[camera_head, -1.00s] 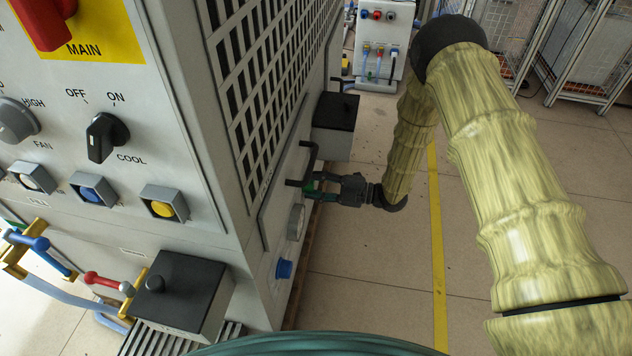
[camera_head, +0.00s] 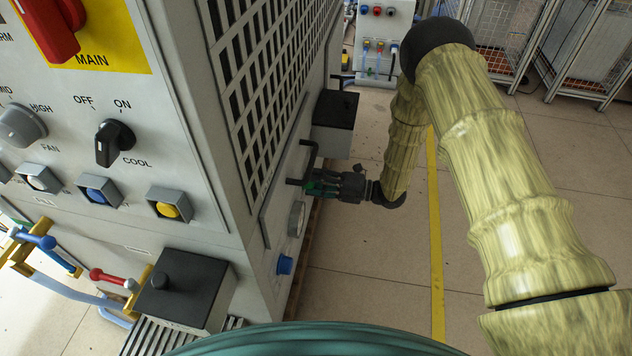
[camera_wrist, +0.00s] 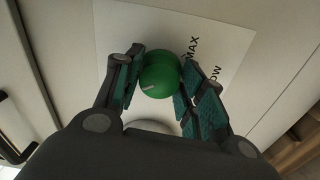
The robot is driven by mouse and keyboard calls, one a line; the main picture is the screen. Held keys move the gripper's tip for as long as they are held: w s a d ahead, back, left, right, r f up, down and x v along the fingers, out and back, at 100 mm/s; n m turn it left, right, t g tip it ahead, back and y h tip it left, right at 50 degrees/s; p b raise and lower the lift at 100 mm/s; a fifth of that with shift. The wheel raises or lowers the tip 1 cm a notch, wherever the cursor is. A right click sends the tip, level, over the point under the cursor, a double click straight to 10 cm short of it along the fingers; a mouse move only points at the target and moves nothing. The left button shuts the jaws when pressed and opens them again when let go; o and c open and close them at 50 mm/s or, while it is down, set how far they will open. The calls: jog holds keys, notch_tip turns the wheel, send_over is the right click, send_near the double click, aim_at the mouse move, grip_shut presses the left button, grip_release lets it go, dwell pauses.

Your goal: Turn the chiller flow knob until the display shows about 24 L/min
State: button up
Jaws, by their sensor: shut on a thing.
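The green round flow knob (camera_wrist: 160,76) sits on a white plate (camera_wrist: 125,35) with partly hidden lettering that reads "MAX" and "OW". My gripper (camera_wrist: 158,85) is shut on the knob, with one teal-padded finger on each side. A pale mark shows on the knob's face. In the head view my gripper (camera_head: 322,186) is at the machine's right side panel, beside a black handle, and the knob is mostly hidden there. No flow display can be read in either view.
A black bar handle (camera_head: 304,164) stands out beside my gripper. A black box (camera_head: 335,122) juts from the panel behind it. Open floor (camera_head: 370,265) lies to the right.

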jog(key=shift+f, duration=0.1)
jog(key=o, duration=1)
jog(key=shift+d, duration=0.15)
jog(key=d, duration=0.4)
jog(key=s+d, duration=0.1)
jog(key=d, duration=0.2)
jog(key=s+d, duration=0.1)
jog(key=d, duration=0.3)
jog(key=shift+s+d, duration=0.2)
jog(key=shift+d, duration=0.1)
